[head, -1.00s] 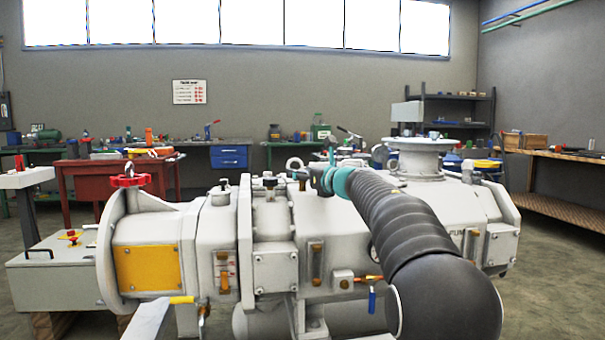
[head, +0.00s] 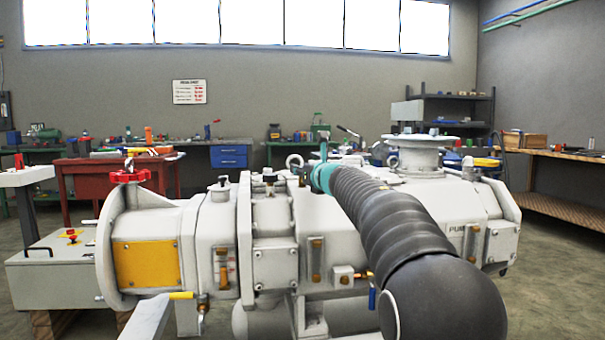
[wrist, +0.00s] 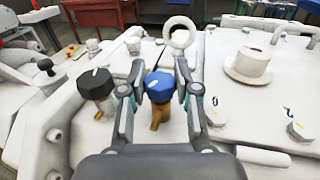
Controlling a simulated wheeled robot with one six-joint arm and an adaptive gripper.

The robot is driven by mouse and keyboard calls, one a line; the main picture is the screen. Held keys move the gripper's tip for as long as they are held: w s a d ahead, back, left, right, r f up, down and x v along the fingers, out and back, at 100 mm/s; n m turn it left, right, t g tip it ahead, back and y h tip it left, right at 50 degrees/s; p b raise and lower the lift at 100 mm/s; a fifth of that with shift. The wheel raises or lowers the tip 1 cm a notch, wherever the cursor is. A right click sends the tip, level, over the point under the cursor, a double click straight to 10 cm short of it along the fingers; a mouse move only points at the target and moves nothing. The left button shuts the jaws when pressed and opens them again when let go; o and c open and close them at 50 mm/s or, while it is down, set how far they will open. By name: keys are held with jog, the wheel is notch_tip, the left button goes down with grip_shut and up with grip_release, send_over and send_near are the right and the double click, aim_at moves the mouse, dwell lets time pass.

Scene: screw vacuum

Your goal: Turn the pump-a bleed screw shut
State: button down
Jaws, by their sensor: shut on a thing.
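In the wrist view a blue knob with a white pointer mark (wrist: 160,83), apparently the bleed screw, stands on a brass stem on top of the pale grey pump (wrist: 215,45). My gripper (wrist: 161,76) has its two fingers closed on either side of the knob. The knob's top and brass stem show between the fingers. In the head view the pump (head: 215,240) fills the middle, and my gripper (head: 308,176) is at its top. The knob is not clearly visible there, hidden by or lost beside my gripper.
A similar black knob (wrist: 97,86) stands just left of the blue one. A lifting ring (wrist: 180,33) rises behind it. A white flanged port (wrist: 248,67) is to the right. Red handwheel (head: 130,173) and yellow lever (head: 182,296) stick out at the pump's left.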

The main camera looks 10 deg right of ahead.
jog(key=m+h, duration=0.1)
jog(key=h, duration=0.1)
jog(key=m+h, duration=0.2)
jog(key=h, duration=0.1)
jog(key=shift+a+m+t+h, duration=0.15)
jog(key=shift+m+t+h, duration=0.15)
jog(key=m+h, duration=0.1)
jog(key=h, duration=0.1)
jog(key=m+h+p, duration=0.1)
jog(key=h, duration=0.1)
jog(key=shift+r+m+g, duration=0.2)
jog(key=shift+m+g, duration=0.2)
jog(key=m+g+h+p, duration=0.1)
jog(key=m+h+p, duration=0.1)
jog(key=m+g+h+p, duration=0.1)
jog(key=h+p, duration=0.2)
jog(key=shift+r+m+g+h, duration=0.15)
jog(key=shift+m+g+h, duration=0.15)
jog(key=shift+m, duration=0.1)
jog(key=m+g+h+p, duration=0.1)
jog(key=h+p, duration=0.1)
jog(key=shift+m+g+p, duration=0.3)
jog(key=shift+f, duration=0.25)
jog(key=c, duration=0.8)
grip_release()
jog(key=shift+f, duration=0.1)
